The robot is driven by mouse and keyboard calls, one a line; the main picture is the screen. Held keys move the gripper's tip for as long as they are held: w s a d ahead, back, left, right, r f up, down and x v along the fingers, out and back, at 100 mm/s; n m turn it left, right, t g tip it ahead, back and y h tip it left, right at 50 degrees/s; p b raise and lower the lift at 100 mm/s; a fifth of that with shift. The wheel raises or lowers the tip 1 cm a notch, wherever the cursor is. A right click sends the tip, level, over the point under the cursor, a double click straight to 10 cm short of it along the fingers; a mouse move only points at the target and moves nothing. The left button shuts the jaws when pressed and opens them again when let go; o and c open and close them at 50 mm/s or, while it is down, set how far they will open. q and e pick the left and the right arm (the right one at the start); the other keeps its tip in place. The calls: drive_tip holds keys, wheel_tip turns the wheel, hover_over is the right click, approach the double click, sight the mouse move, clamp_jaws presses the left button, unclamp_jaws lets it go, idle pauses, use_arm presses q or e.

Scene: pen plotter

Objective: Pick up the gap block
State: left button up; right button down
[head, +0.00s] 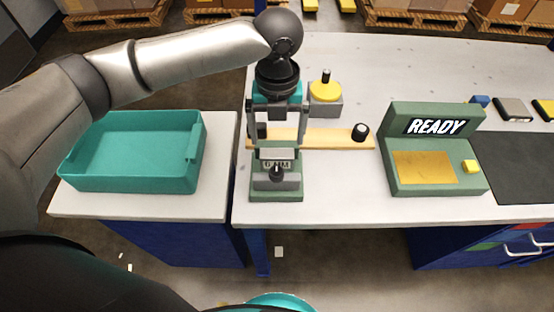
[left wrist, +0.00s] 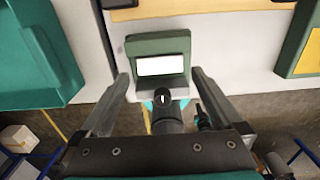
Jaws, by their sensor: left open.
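The gap block, which I take to be the small grey block with a black knob (head: 277,182), sits at the front of a green stand (head: 289,197) near the table's front edge. Behind the knob a small label ends in "MM"; its first characters are partly hidden. My left gripper (head: 276,145) is open, pointing down above the stand. In the left wrist view, the gripper's open fingers (left wrist: 160,76) lie either side of the stand (left wrist: 160,43) and the black knob (left wrist: 164,99). I see no contact with the block. My right gripper is not in view.
A wooden strip (head: 325,138) with a black knob lies behind the stand. A yellow-topped grey block (head: 325,95) stands behind it. A teal tray (head: 120,182) is on the left table. A green "READY" console (head: 437,181) stands right, with clear table between.

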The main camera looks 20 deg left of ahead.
sight(277, 153)
use_arm(q)
drive_tip(key=shift+f, duration=0.9)
drive_tip(key=f+b, duration=0.1)
drive_tip(key=f, duration=0.1)
drive_tip(key=f+b, duration=0.1)
drive_tip(key=f, duration=0.1)
drive_tip(key=shift+s+f, duration=0.2)
drive_tip(key=shift+f, duration=0.2)
drive_tip(key=c, duration=1)
drive_tip(key=shift+c, duration=1)
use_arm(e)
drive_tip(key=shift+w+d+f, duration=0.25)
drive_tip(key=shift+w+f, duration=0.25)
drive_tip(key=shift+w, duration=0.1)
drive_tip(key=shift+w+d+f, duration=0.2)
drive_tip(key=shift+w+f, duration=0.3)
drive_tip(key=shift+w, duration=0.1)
